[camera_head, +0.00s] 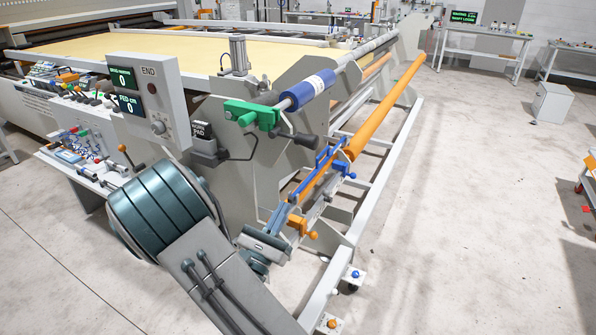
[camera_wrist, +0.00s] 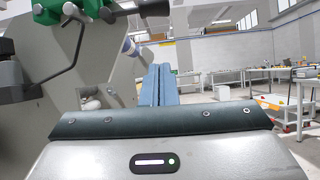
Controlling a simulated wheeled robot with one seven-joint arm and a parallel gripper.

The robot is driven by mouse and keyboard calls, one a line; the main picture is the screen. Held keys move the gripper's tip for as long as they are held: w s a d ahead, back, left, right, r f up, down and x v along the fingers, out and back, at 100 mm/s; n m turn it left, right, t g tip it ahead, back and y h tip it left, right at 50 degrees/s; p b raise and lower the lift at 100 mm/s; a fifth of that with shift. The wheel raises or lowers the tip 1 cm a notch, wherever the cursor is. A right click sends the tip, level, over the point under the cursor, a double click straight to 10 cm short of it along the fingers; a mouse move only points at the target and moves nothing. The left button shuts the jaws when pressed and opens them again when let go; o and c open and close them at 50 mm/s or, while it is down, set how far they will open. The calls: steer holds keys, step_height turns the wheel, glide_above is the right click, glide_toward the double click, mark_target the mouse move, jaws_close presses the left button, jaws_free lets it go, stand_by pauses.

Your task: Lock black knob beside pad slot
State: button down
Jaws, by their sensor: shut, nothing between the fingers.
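A black box labelled PAD (camera_head: 202,131) is fixed to the end frame below the control panel. A bent black rod (camera_head: 254,153) runs beside it, and a small dark knob-like part (camera_head: 222,155) shows at the box's lower right; I cannot tell whether it is locked. In the wrist view, dark rounded parts (camera_wrist: 12,92) and the rod (camera_wrist: 72,50) show at the left edge. My gripper (camera_head: 284,208) is shut and empty, with its blue-grey fingers (camera_wrist: 159,84) together. It is below and to the right of the PAD box, apart from it.
A green clamp (camera_head: 250,116) with a black handle (camera_head: 299,139) and a blue-white roll (camera_head: 308,90) are above my gripper. An orange roller (camera_head: 385,105) on a grey rail lies close on the right. The control panel (camera_head: 148,90) is left.

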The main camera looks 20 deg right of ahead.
mark_target(295, 138)
steer(key=s+a+r+p+x, duration=0.1)
steer(key=p+x, duration=0.3)
steer(key=x, duration=0.8)
steer(key=shift+w+d+r, duration=0.2)
steer(key=shift+d+r, duration=0.05)
steer(key=shift+r, duration=0.65)
steer(key=shift+d+r+p, duration=0.1)
steer(key=shift+p, duration=0.2)
